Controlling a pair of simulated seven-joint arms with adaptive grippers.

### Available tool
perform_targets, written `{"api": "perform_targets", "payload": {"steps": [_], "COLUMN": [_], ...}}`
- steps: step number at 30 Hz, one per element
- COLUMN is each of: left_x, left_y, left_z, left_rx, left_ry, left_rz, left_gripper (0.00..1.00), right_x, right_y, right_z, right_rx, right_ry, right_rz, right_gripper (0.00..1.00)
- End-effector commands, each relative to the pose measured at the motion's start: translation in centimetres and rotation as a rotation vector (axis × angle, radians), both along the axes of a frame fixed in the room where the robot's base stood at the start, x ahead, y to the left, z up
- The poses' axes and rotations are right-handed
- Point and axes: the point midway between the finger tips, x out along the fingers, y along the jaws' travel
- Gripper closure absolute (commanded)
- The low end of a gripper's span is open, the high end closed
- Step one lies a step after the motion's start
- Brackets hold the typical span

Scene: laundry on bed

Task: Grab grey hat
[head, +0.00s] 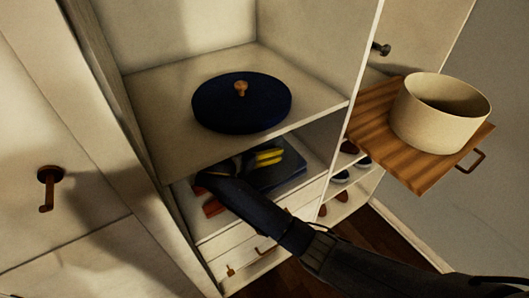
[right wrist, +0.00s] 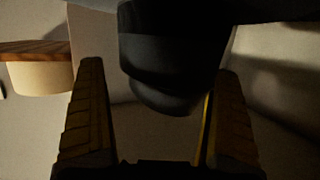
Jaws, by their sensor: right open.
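No clearly grey hat shows in the head view. My right gripper (head: 266,157), with yellow fingers, reaches into the compartment below the wardrobe's upper shelf. It is just above a dark, flat item (head: 283,176) there; my arm covers part of this space. In the right wrist view my right gripper (right wrist: 155,115) is open, its fingers spread wide. A dark, rounded object (right wrist: 170,75) shows between and beyond the fingers; it is too dark to tell whether it is the hat or whether the fingers touch it. My left gripper is out of view.
A dark blue round item with a wooden knob (head: 243,112) lies on the upper shelf (head: 160,100), above my right gripper. A beige round container (head: 435,118) stands on a wooden board (head: 375,135) at the right. Shoes (head: 342,176) sit on shelves beside the compartment.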

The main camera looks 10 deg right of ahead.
Motion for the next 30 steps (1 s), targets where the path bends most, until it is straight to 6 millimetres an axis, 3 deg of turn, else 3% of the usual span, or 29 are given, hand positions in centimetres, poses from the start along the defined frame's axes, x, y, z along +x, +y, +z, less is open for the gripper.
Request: {"api": "perform_targets", "payload": {"steps": [14, 27, 30], "left_x": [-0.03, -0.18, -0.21], "left_y": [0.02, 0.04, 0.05], "left_z": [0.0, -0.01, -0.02], "left_rx": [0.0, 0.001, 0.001], "left_ry": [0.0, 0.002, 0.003], "left_rz": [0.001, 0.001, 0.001], "left_gripper": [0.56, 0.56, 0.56], "right_x": [0.7, 0.7, 0.7], "right_y": [-0.62, -0.61, -0.61], "right_z": [-0.33, -0.35, -0.32], "right_rx": [0.0, 0.0, 0.001], "right_ry": [0.001, 0.001, 0.001], "right_rz": [0.0, 0.0, 0.001], "right_gripper": [0.01, 0.52, 0.53]}}
